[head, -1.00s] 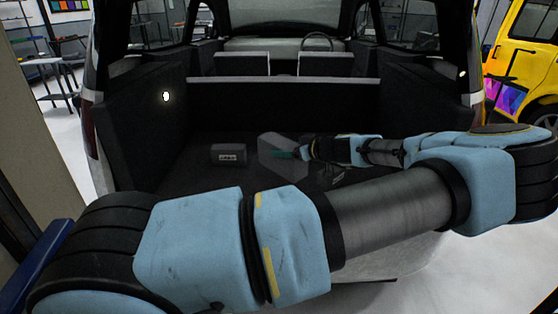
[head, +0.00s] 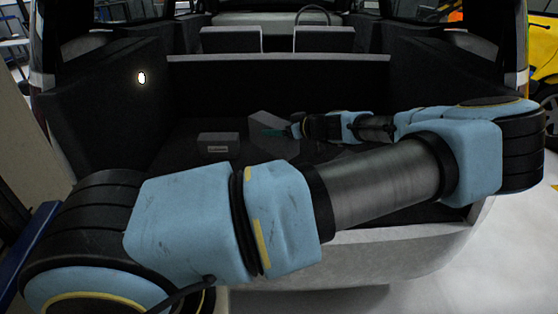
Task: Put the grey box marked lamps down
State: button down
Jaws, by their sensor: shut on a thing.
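A grey box (head: 268,122) is in my gripper (head: 282,131), inside the open cargo area of a vehicle. It looks tilted, with a corner toward me. A teal strip shows where the gripper meets it. I cannot read any marking on it. My gripper reaches in from the right and is shut on this box; the fingertips are small and dark. I cannot tell whether the box touches the cargo floor (head: 180,160). My forearm hides the floor in front of it.
A dark grey box (head: 218,140) with a small pale label, too small to read, sits on the floor left of the held box. Dark side walls and a seat-back panel (head: 280,80) enclose the cargo area. The pale rear sill (head: 410,240) lies in front.

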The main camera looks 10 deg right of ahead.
aim_at(277, 143)
jog(key=f+b, duration=0.4)
jog(key=f, duration=0.1)
jog(key=shift+w+f+b, duration=0.2)
jog(key=shift+f+b, duration=0.05)
jog(key=shift+b, duration=0.1)
jog(key=shift+s+a+f+m+t+h, duration=0.1)
jog(key=shift+f+m+t+h, duration=0.2)
jog(key=shift+f+m+h, duration=0.15)
jog(key=shift+s+m+t+h+b, duration=0.1)
jog(key=shift+m+t+h+b, duration=0.2)
jog(key=shift+m+h+b, duration=0.2)
jog(key=shift+m+h, duration=0.35)
jog(key=shift+h, duration=0.2)
jog(key=shift+s+a+r+m+t+h+b, duration=0.1)
jog(key=shift+s+r+m+t+h+b, duration=0.1)
jog(key=shift+r+m+t+h+b, duration=0.4)
jog(key=shift+m+h, duration=0.3)
jog(key=shift+f+p, duration=0.9)
jog(key=shift+f, duration=3.95)
jog(key=shift+f, duration=0.1)
grip_release()
